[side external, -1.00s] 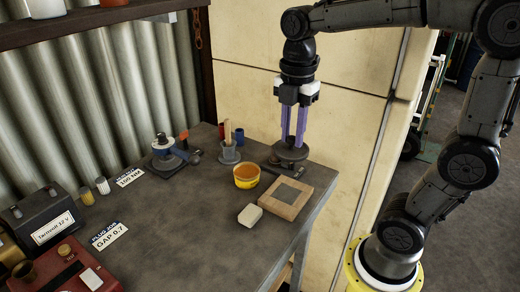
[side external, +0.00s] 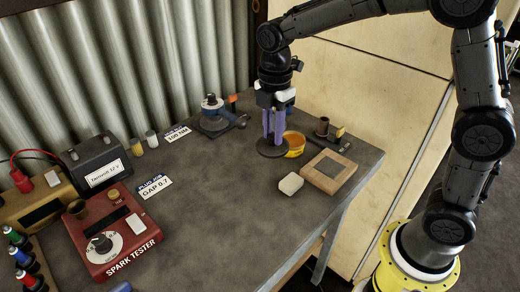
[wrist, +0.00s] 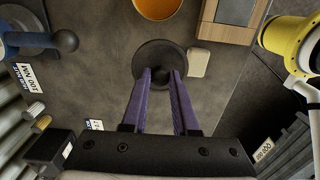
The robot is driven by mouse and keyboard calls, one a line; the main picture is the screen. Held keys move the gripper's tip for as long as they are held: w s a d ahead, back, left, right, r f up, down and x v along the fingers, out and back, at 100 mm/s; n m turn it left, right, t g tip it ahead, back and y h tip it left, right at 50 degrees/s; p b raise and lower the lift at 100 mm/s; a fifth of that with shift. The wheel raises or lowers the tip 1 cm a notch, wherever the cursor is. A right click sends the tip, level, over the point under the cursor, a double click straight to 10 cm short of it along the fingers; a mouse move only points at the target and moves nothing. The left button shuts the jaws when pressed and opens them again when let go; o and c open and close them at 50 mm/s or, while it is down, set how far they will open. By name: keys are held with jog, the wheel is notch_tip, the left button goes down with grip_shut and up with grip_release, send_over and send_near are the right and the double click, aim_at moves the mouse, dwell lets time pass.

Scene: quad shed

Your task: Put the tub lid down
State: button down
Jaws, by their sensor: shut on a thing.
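My gripper (side external: 271,141) points down with its purple fingers shut on the knob of the dark round tub lid (side external: 264,152). In the wrist view the lid (wrist: 150,52) lies level between the fingertips (wrist: 161,74). The yellow tub (side external: 296,150) with orange contents stands open just behind and right of the lid. Its rim shows at the top of the wrist view (wrist: 157,7). The lid is beside the tub, not over it. I cannot tell whether it touches the bench.
A white block (side external: 291,184) and a wooden-framed box (side external: 328,172) sit to the right, close to the lid. A blue-grey tool (side external: 214,115) stands behind left. The red spark tester (side external: 112,230) is far left. The bench (side external: 215,190) is clear left and in front of the lid.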

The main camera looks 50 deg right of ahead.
aim_at(262, 140)
jog(key=w+f, duration=0.1)
jog(key=f, duration=0.1)
jog(key=w+f, duration=0.1)
jog(key=w, duration=0.1)
jog(key=shift+a+f, duration=0.2)
jog(key=shift+f, duration=0.15)
jog(key=shift+w+f, duration=0.2)
jog(key=shift+f, duration=0.8)
jog(key=shift+w+f, duration=0.15)
jog(key=shift+f, duration=0.8)
jog(key=shift+f, duration=0.15)
jog(key=c, duration=0.7)
grip_release()
